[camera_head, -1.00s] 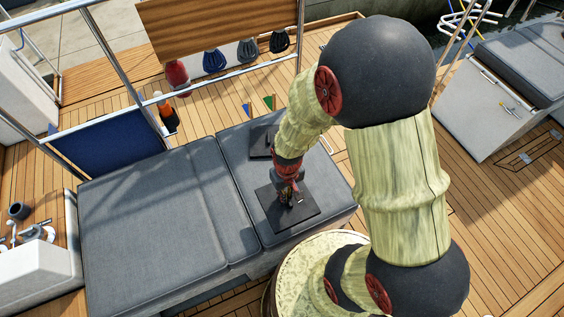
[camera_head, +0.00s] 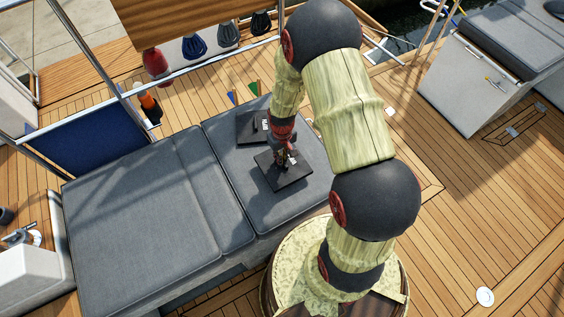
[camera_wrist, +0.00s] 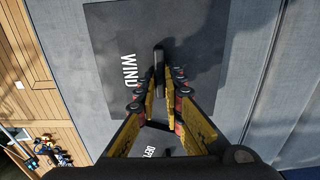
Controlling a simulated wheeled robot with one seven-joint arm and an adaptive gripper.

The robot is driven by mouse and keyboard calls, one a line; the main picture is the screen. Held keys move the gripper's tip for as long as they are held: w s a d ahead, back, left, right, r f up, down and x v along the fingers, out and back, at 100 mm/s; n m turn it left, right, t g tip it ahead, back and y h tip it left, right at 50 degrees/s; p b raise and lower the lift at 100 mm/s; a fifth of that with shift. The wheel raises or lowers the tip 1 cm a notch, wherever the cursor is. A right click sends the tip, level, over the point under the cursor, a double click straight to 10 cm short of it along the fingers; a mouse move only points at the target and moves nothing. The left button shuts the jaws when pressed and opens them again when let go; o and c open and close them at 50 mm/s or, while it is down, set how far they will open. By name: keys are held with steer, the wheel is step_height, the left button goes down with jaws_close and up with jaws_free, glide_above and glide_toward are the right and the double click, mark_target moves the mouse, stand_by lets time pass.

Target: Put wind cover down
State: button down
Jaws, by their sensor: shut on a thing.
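The wind cover (camera_head: 293,179) is a flat dark square plate over the right part of the grey cushion. In the wrist view its plate (camera_wrist: 110,35) shows white "WIND" lettering and a narrow dark handle. My gripper (camera_head: 283,157) is above it, and in the wrist view its fingers (camera_wrist: 158,88) are shut on that handle. The plate looks about level. I cannot tell whether its underside touches the cushion. A second dark cover (camera_head: 246,124) lies behind it, partly hidden by my gripper; its partial lettering (camera_wrist: 165,150) looks like "DEPTH".
The grey cushioned bench (camera_head: 140,220) has wide free room on the left. Small blue and green flag-like items (camera_head: 243,93) stand beyond its far edge. An orange bottle (camera_head: 150,107) and a metal rail (camera_head: 195,62) are also beyond. A blue panel (camera_head: 85,142) stands at the left.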

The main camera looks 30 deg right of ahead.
steer(key=shift+w+f+b, duration=0.1)
steer(key=shift+f+b, duration=0.25)
steer(key=shift+f, duration=1.35)
steer(key=shift+f, duration=0.1)
steer(key=c, duration=2)
jaws_free()
steer(key=shift+o, duration=0.5)
